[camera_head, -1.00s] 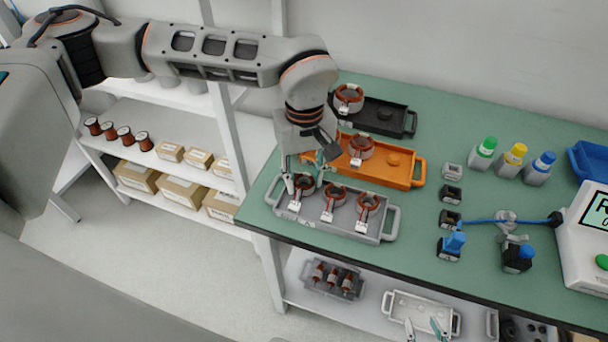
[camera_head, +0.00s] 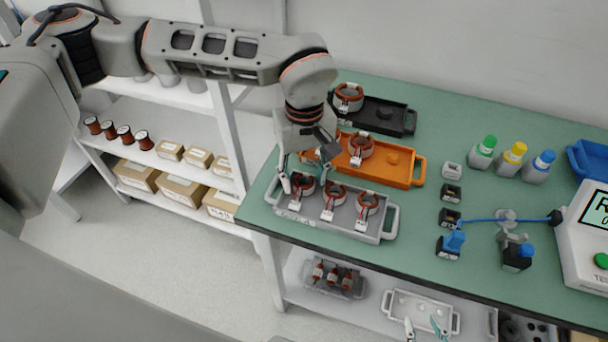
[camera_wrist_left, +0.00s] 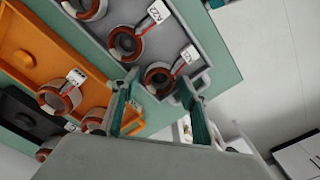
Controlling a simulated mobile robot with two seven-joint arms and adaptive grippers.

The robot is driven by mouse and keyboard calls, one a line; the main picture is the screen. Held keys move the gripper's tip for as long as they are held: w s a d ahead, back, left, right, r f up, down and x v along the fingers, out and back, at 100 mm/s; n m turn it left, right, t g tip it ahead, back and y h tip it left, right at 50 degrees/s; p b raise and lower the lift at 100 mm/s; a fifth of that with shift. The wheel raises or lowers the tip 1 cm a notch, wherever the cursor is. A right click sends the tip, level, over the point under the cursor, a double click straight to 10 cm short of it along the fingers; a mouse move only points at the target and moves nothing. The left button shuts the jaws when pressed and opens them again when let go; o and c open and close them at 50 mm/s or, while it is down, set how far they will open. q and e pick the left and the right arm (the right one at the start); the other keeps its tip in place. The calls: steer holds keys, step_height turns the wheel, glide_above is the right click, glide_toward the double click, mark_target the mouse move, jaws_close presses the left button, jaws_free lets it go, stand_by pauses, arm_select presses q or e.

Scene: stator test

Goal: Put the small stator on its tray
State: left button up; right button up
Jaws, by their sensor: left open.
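Three small stators with copper windings and white tags sit in a row in the grey tray (camera_head: 389,229): a left one (camera_head: 303,187), a middle one (camera_head: 334,195) and a right one (camera_head: 367,204). My left gripper (camera_head: 303,172) is open and empty at the left stator. In the left wrist view, the left stator (camera_wrist_left: 158,78) lies in the tray just beyond the spread fingertips (camera_wrist_left: 160,84). Its tag points away from the gripper. My right gripper (camera_head: 424,328) shows only its two fingertips, apart, at the bottom edge.
An orange tray (camera_head: 405,172) with larger stators and a black tray (camera_head: 398,120) with one stand behind. Small connector blocks, bottles and a tester (camera_head: 585,245) are to the right. Lower shelves hold more trays. The green bench (camera_head: 410,255) has free room right of the grey tray.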

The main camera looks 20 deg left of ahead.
arm_select(q)
steer(key=shift+r+p, duration=1.6)
steer(key=shift+r, duration=0.95)
arm_select(e)
steer(key=shift+t, duration=0.3)
steer(key=r, duration=0.2)
steer(key=w+r, duration=0.1)
steer(key=r, duration=0.1)
steer(key=shift+w+r, duration=0.15)
steer(key=shift+r, duration=0.05)
arm_select(q)
steer(key=o, duration=0.6)
steer(key=shift+c, duration=0.2)
arm_select(e)
steer(key=shift+w, duration=0.1)
arm_select(q)
step_height(320, 180, up, 12)
